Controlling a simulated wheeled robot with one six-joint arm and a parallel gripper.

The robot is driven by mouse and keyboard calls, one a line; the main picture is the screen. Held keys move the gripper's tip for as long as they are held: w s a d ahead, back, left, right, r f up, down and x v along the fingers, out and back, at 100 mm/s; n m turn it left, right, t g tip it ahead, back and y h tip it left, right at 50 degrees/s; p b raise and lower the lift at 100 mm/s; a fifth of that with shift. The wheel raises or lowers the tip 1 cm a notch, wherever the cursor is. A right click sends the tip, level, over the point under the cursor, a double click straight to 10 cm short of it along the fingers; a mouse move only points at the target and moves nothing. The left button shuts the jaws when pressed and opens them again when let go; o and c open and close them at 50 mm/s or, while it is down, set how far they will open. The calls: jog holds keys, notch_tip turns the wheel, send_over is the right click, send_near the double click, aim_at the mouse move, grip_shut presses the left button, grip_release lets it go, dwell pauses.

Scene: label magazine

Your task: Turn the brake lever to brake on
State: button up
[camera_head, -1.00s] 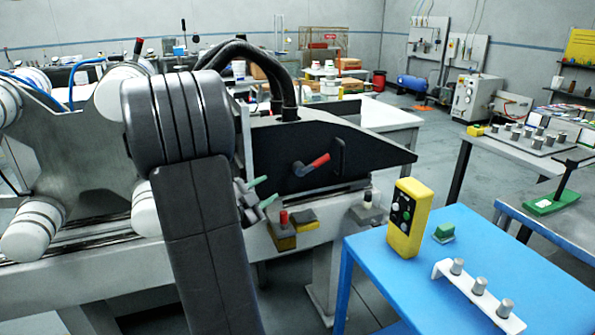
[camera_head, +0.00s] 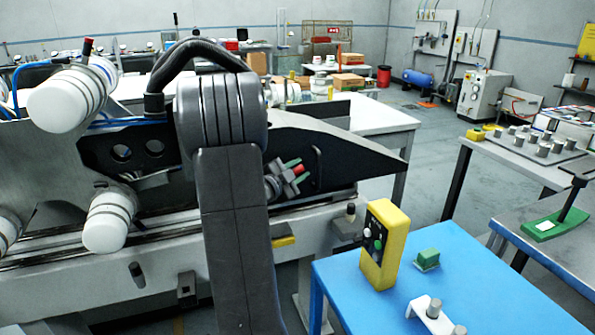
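A lever with a red grip (camera_head: 298,168) is on the black side panel of the machine (camera_head: 340,160); I take it to be the brake lever. Only part of its red grip shows, and its shaft is hidden behind my gripper. My gripper (camera_head: 289,177), with green fingertips, is at the lever, its fingers apart and the red grip showing between or just behind them. I cannot tell whether the fingers touch it.
A yellow control box (camera_head: 380,245) and a green block (camera_head: 427,259) stand on a blue table (camera_head: 345,285) to the right. A yellow block (camera_head: 284,241) and a black knob (camera_head: 350,212) are on the machine's front rail. Grey floor is free behind the blue table.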

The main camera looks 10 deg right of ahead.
grip_shut()
